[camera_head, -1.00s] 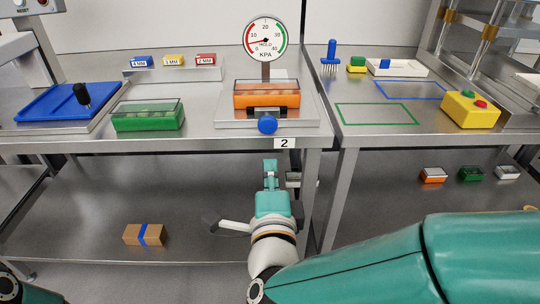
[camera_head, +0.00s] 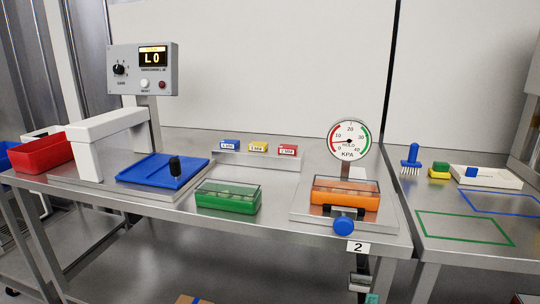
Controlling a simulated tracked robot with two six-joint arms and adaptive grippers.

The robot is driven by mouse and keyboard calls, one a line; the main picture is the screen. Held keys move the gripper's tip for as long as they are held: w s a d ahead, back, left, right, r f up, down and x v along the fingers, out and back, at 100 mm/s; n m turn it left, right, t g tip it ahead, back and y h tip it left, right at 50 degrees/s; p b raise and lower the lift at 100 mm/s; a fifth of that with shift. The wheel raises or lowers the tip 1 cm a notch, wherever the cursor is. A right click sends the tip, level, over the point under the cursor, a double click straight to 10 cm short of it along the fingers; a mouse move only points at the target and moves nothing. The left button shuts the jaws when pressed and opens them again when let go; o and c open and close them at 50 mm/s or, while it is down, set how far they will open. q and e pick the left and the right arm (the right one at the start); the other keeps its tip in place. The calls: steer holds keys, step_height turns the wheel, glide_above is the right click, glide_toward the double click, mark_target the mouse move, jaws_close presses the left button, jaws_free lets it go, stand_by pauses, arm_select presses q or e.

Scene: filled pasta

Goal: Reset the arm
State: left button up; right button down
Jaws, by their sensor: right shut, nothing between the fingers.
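My left gripper is not in view.
An orange tray (camera_head: 345,203) sits on the press below the KPA gauge (camera_head: 349,141), with a blue knob (camera_head: 344,226) in front. A green tray (camera_head: 226,204), a blue board (camera_head: 150,174) and a display box (camera_head: 142,70) stand further left. A red bin (camera_head: 42,153) is at far left.

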steer(key=d+f+n+g+y, duration=0.1)
steer(key=d+f+n+g, duration=0.25)
steer(key=f, duration=1.05)
steer(key=s+a+f+n+g+y, duration=0.25)
steer(key=s+f, duration=0.25)
steer(key=f, duration=0.5)
steer(key=s+a+f+n+g+y, duration=0.25)
steer(key=s+f+n+y, duration=0.2)
steer(key=f, duration=0.55)
steer(key=s+a+f+n+g+y, duration=0.3)
steer(key=s+a+n+g, duration=0.2)
steer(key=s+a+n, duration=0.35)
step_height(320, 180, up, 22)
steer(key=d+p, duration=0.1)
steer(key=p, duration=2.1)
steer(key=shift+s+d+r, duration=0.15)
steer(key=shift+s+d, duration=0.15)
steer(key=shift+s, duration=0.15)
steer(key=shift+d, duration=0.1)
